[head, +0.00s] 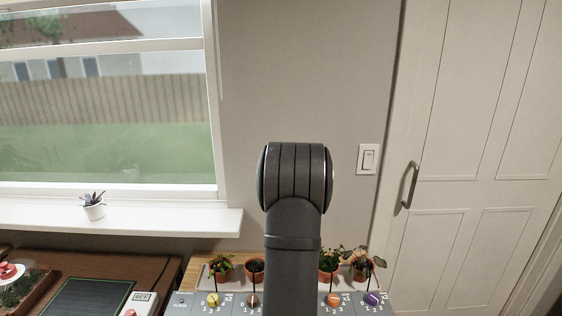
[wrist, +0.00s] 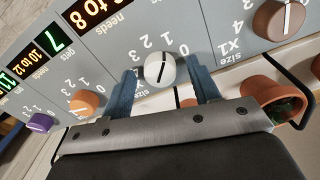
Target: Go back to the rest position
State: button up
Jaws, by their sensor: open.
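My gripper (wrist: 162,66) shows in the wrist view with two blue fingers spread apart, open and holding nothing. A white dial knob (wrist: 158,69) on a grey panel (wrist: 215,38) appears between the fingertips, with a gap on both sides. How far the fingertips are from the panel I cannot tell. In the head view my dark arm rises in the middle and hides the centre of the panel; the gripper itself does not show there.
The panel also carries a yellow knob (head: 213,300), an orange knob (head: 334,300) and a purple knob (head: 373,298). Potted plants, including one at the left (head: 222,270) and one at the right (head: 362,269), stand behind it. A small potted succulent (head: 93,206) sits on the windowsill.

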jog(key=m, duration=0.6)
notch_tip(320, 180, up, 10)
jog(key=shift+r+m, duration=0.25)
jog(key=shift+m, duration=0.05)
dwell(2.6)
